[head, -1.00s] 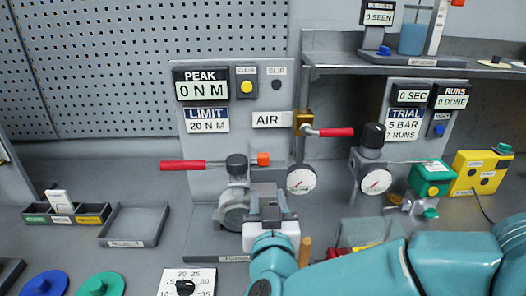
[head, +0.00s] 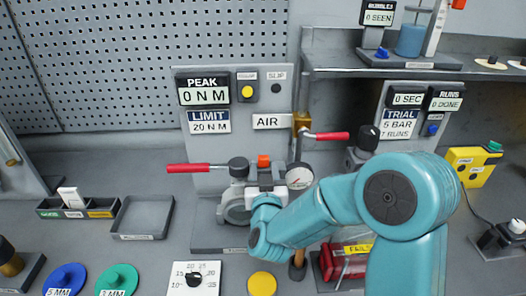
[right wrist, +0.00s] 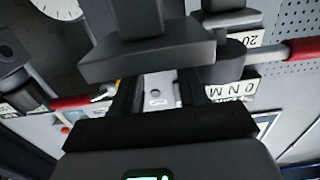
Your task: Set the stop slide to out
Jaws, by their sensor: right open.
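The valve actuator (head: 234,207) is a grey rounded body with a dark cap and a red-handled lever (head: 198,168) pointing left. An orange-red block (head: 263,161) shows at its upper right; I cannot tell whether it is the stop slide. My right gripper (head: 266,186) is at the actuator's right side, below the orange block, and partly hides it. In the right wrist view, its two dark fingers (right wrist: 157,92) are apart, with a pale surface bearing a small round screw behind the gap. No contact can be made out. My left gripper is not in view.
The panel (head: 235,140) stands behind the actuator, with a gauge (head: 299,176) and a red-handled air valve (head: 325,136) to the right. An empty tray (head: 143,218) lies left. A dial plate (head: 193,279) and yellow disc (head: 262,284) are in front.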

